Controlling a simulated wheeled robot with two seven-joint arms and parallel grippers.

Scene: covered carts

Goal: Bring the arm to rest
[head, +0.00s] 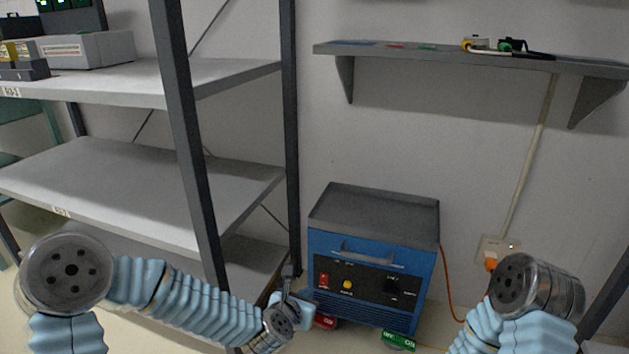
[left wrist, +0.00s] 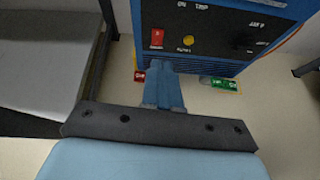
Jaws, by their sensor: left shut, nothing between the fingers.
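My left arm comes in from the left. Its gripper (head: 290,276) is in front of the left front edge of a blue cabinet (head: 368,268) with a dark grey top. In the left wrist view the two fingers of my left gripper (left wrist: 161,70) are together, with nothing between them. They point at the cabinet's front panel (left wrist: 215,30), which carries a red switch and a yellow knob. I cannot tell whether they touch it. Part of my right arm shows at the lower right of the head view, but its gripper is out of view.
A grey shelf rack (head: 189,150) with dark posts stands at left. A wall shelf (head: 470,58) holds small items above the cabinet. A red block (head: 325,321) and a green block (head: 399,340) are at the cabinet's foot. An orange cable runs to a wall socket (head: 493,249).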

